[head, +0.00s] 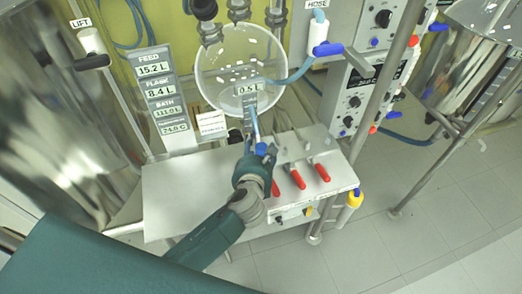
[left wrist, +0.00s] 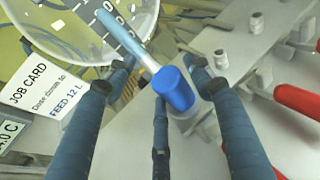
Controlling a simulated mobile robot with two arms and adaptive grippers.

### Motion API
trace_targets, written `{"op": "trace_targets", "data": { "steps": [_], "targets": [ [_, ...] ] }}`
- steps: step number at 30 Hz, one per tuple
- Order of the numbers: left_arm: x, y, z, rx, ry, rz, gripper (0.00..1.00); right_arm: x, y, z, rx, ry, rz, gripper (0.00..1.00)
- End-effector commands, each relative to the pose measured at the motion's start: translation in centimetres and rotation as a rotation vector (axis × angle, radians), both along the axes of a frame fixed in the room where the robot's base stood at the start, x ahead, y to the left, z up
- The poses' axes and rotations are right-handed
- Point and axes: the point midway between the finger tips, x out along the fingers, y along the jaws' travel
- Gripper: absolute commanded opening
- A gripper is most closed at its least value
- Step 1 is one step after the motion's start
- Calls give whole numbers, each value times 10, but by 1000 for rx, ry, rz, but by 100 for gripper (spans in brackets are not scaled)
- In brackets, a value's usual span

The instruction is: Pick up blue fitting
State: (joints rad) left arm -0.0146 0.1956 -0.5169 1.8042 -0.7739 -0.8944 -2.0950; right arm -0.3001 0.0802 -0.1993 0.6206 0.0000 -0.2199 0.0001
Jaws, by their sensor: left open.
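The blue fitting (left wrist: 174,88) is a short blue cylinder in the left wrist view, tilted, with a pale blue, partly clear tube running from it to the upper left. A metal piece shows just below it. In the head view the blue fitting (head: 261,149) shows small at my left fingertips, above the back of the white bench. My left gripper (head: 257,162) is open; in the left wrist view its dark blue fingers (left wrist: 163,75) are spread on both sides of the fitting, with a third finger below. I cannot tell whether any finger touches it. My right gripper is not in view.
Red-handled valves (head: 298,179) stand close to the right of my gripper on the white bench (head: 180,205). A round glass vessel (head: 212,83) is behind. A job card (left wrist: 38,98) and a readout panel (head: 167,103) are left. A control box (head: 352,100) stands right.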

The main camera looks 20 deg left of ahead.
Motion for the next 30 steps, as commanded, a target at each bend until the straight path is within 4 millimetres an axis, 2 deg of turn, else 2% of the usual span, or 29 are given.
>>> {"op": "trace_targets", "data": {
  "steps": [3, 9, 11, 16, 17, 26, 30],
  "targets": [
    [7, 2, -3, -1, 1, 1, 53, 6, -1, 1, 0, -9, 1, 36],
    [7, 2, -4, -1, 1, 0, 53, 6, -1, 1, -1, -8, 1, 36],
    [7, 2, -3, -1, 1, 0, 43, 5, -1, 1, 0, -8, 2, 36],
    [6, 1, -4, -1, 2, 0, 9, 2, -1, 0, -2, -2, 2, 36],
    [6, 1, -4, -2, 3, 0, 5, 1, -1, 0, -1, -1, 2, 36],
    [6, 0, -4, -3, 3, -1, 5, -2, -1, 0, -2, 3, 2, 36],
    [6, 0, 2, -3, 1, -2, 5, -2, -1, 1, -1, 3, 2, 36]
  ]
}}
